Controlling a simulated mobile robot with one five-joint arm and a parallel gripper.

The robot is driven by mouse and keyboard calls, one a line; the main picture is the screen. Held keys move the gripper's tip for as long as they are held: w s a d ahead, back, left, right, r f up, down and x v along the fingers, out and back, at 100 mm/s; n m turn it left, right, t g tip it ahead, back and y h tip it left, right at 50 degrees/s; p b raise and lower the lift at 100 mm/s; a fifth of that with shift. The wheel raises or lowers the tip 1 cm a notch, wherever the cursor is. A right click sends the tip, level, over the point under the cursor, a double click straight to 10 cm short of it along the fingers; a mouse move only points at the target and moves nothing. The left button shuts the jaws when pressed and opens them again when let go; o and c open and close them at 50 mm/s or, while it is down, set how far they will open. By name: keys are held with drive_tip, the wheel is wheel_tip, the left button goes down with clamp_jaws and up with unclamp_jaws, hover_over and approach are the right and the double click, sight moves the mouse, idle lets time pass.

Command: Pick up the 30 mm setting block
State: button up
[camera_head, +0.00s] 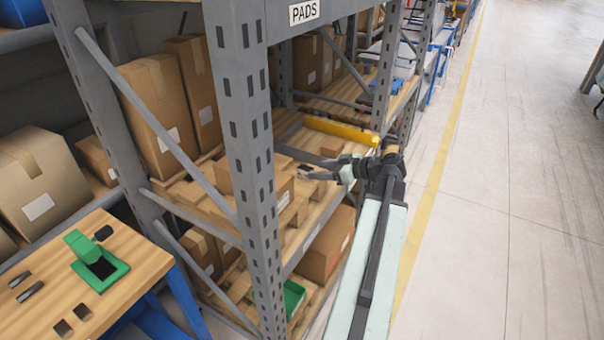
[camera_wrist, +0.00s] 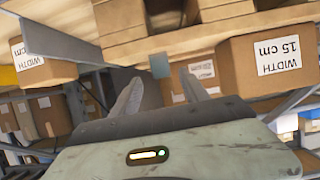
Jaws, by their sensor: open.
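I cannot tell for certain which thing is the 30 mm setting block. A small grey-blue square piece (camera_wrist: 160,65) shows at the edge of the wooden shelf in the wrist view, just beyond and between my fingertips. It carries no readable mark. My gripper (camera_wrist: 160,78) is open, with its two fingers apart and nothing between them. In the head view my gripper (camera_head: 312,174) reaches left to the shelf edge of the rack, beside cartons. The small piece cannot be made out clearly there.
A grey rack post (camera_head: 243,130) stands left of my arm. Cartons marked "WIDTH 15 cm" (camera_wrist: 266,60) and "WIDTH" (camera_wrist: 40,68) flank the fingers. A yellow bar (camera_head: 340,130) lies on the shelf. A workbench (camera_head: 140,262) holds a green device (camera_head: 98,262). The aisle floor (camera_head: 510,200) is clear.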

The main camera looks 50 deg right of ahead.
sight(312, 170)
drive_tip(key=b+x, duration=0.1)
drive_tip(key=x, duration=0.5)
drive_tip(key=shift+a+r+b, duration=0.15)
drive_tip(key=shift+b, duration=0.25)
drive_tip(key=shift+s, duration=0.1)
clamp_jaws()
idle(0.8)
